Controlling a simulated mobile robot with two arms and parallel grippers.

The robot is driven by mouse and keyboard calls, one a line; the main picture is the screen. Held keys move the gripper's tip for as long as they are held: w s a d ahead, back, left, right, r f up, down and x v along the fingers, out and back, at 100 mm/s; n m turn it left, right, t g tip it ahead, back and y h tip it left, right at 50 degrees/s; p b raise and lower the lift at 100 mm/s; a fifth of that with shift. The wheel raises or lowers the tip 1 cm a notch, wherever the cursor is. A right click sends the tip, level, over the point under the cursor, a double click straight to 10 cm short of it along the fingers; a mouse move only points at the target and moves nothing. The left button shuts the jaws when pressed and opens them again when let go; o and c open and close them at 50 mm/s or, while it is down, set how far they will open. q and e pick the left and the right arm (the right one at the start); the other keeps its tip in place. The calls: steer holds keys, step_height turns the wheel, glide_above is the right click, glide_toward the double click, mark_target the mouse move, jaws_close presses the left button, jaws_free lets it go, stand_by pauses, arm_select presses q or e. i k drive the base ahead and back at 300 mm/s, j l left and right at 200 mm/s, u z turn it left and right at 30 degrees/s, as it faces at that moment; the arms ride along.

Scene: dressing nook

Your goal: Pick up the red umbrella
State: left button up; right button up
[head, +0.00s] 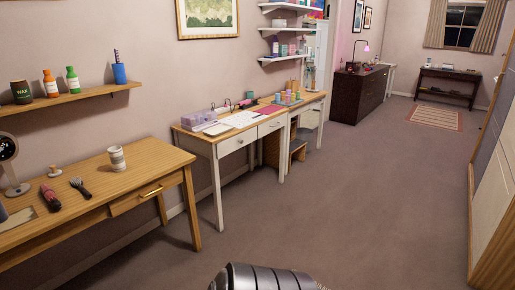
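I cannot make out a red umbrella for certain in the head view. A small dark red and black item (50,198) lies on the wooden desk (130,171) at the left; it is too small to tell what it is. A grey ribbed part at the bottom middle looks like my own arm. Neither of my grippers shows.
A white-legged desk (238,142) with boxes and papers stands beyond the wooden desk. A dark dresser (357,92), a rug (434,116) and a console table (449,80) are farther back. The floor (350,200) is clear.

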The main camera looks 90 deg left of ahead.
mark_target(49, 194)
steer(key=u, duration=4.6)
steer(key=i+l, duration=0.1)
steer(key=i+u, duration=0.05)
